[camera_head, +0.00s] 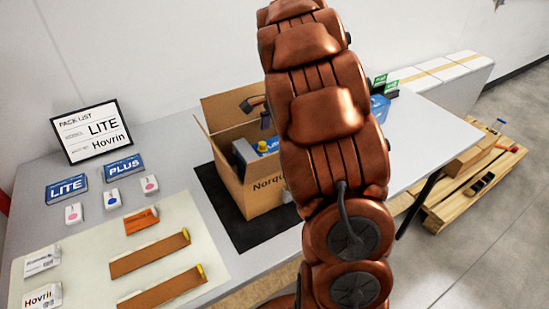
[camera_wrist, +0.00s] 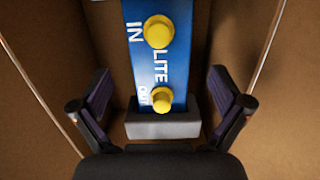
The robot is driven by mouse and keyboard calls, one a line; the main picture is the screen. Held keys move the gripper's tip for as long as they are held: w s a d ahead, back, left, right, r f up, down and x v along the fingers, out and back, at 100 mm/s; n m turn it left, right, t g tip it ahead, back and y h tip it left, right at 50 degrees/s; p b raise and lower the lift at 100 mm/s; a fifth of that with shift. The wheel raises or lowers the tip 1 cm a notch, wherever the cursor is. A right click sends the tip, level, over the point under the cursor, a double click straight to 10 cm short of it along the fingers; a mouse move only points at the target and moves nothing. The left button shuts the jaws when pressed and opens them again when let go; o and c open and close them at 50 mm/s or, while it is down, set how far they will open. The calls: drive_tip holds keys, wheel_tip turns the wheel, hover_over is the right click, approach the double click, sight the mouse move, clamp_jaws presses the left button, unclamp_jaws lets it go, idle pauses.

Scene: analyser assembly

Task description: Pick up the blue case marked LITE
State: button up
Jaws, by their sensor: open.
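A blue case marked LITE (camera_head: 67,187) lies flat on the table at the left in the head view. A blue PLUS case (camera_head: 124,168) lies beside it. In the wrist view a blue-faced unit lettered LITE, IN and OUT (camera_wrist: 165,75) stands inside a cardboard box, with two yellow caps (camera_wrist: 158,32) on its face and a grey block (camera_wrist: 163,125) at its near end. My gripper (camera_wrist: 160,88) is open, its dark fingers on either side of this unit, apart from it.
The open cardboard box (camera_head: 255,195) stands on a black mat (camera_head: 232,215). A pack list sign (camera_head: 91,132) reads LITE and Hovrin. Small white boxes (camera_head: 113,199), an orange box (camera_head: 141,220) and brown strips (camera_head: 150,254) lie at the left. A pallet (camera_head: 475,185) stands on the floor.

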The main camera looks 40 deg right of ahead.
sight(275, 145)
drive_tip(key=shift+a+f+p, duration=0.1)
drive_tip(key=shift+f+p, duration=0.6)
drive_tip(key=shift+f, duration=2.3)
drive_tip(key=shift+c, duration=0.3)
drive_tip(key=c, duration=1.8)
